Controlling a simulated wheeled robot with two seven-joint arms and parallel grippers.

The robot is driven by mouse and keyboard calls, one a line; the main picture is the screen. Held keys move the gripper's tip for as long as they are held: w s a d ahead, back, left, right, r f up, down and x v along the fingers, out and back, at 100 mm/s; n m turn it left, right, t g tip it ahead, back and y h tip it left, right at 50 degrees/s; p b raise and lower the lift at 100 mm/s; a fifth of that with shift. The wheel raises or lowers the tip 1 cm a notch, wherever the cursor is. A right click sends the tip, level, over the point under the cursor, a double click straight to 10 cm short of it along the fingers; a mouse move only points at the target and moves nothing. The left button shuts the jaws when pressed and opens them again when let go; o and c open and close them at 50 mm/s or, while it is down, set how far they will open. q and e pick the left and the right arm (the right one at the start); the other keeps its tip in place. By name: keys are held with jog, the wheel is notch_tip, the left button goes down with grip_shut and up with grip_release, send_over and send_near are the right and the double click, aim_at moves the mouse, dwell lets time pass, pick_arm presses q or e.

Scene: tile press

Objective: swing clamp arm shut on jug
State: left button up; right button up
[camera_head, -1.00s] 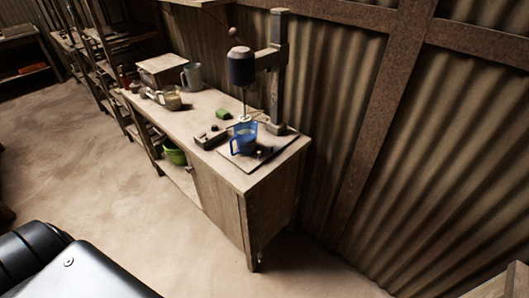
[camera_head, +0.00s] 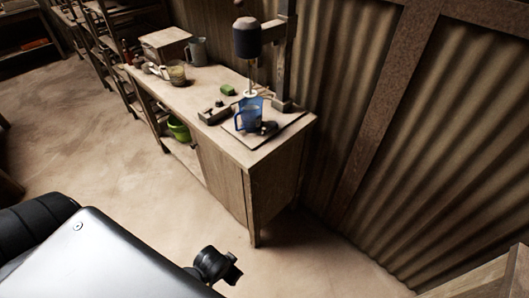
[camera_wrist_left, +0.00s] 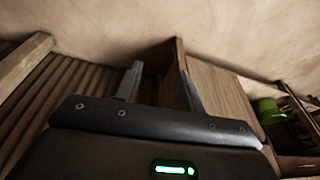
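A clear blue jug (camera_head: 248,118) stands upright on the press base board, under the mixer's shaft. A grey metal bar (camera_head: 214,115), which looks like the clamp arm, lies left of the jug, apart from it. A small dark part (camera_head: 268,128) sits at the jug's right; I cannot tell what it is. My left gripper (camera_wrist_left: 158,82) shows in the left wrist view with its two fingers apart and nothing between them. It is away from the jug, which is not in that view. A dark part of mine shows low in the head view. My right gripper is not in view.
The dark mixer head (camera_head: 246,38) hangs on a post (camera_head: 283,55) above the jug. A green block (camera_head: 228,90), a glass jar (camera_head: 177,73) and a grey mug (camera_head: 197,51) stand further along the bench (camera_head: 255,157). A green bowl (camera_head: 178,128) is below. Floor before the bench is clear.

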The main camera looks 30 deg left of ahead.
pick_arm(q)
jog(key=w+a+r, duration=0.1)
jog(key=w+r, duration=0.4)
jog(key=r, duration=0.5)
jog(key=n+t+y+p, duration=0.1)
jog(key=n+y, duration=0.1)
jog(key=n, duration=0.6)
send_near(264, 128)
jog(key=p+x, duration=0.1)
jog(key=x, duration=0.6)
jog(key=shift+w+f, duration=0.1)
jog(key=shift+f, duration=0.3)
jog(key=shift+c, duration=0.5)
grip_shut()
